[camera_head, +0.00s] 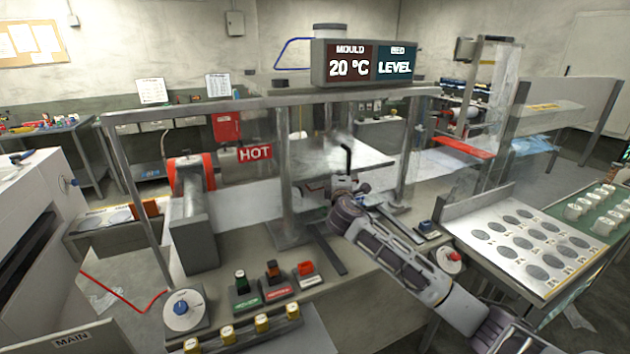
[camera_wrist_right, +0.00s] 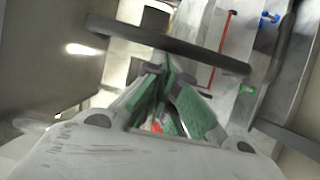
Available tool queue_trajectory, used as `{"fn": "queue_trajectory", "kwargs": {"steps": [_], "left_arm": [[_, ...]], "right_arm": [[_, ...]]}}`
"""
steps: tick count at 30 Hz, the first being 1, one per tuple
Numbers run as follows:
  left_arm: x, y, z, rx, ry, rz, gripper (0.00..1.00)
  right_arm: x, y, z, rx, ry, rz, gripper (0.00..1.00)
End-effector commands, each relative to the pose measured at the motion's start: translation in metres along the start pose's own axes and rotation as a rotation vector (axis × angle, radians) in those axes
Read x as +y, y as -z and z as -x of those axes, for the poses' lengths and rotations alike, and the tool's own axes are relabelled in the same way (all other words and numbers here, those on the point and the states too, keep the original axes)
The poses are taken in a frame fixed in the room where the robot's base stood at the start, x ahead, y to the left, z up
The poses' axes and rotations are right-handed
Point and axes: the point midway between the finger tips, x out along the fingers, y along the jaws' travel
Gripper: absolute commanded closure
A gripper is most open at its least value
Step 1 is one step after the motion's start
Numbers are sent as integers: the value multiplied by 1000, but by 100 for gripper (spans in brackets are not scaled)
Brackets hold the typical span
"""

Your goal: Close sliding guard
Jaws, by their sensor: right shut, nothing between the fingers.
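A clear guard panel with a red HOT sign (camera_head: 255,152) stands in a grey metal frame (camera_head: 290,195) around the machine. A black upright handle (camera_head: 347,158) shows in the middle of the frame. My right gripper (camera_head: 345,190) is just below this handle, partly hidden by its own wrist. In the right wrist view the gripper (camera_wrist_right: 163,88) has its green-padded fingers together and empty. A dark bar (camera_wrist_right: 170,46) crosses just beyond the fingertips; I cannot tell whether they touch it. The guard's clear edges are hard to make out. My left gripper is not in view.
A display box (camera_head: 362,64) sits on top of the frame. Coloured buttons (camera_head: 272,272) and a blue-capped dial (camera_head: 183,305) stand on the front ledge. A metal plate with dark round holes (camera_head: 525,245) lies to the right.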

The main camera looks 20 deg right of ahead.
Motion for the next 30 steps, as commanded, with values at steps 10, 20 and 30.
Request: {"fn": "queue_trajectory", "kwargs": {"steps": [10, 20, 30], "left_arm": [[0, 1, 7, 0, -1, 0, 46], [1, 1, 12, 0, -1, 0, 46], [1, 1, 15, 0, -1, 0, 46]], "right_arm": [[0, -109, -50, -7, 1, 4, 100], [0, -188, -88, -5, 1, 2, 100], [1, -239, -113, -3, 0, 0, 100]]}}
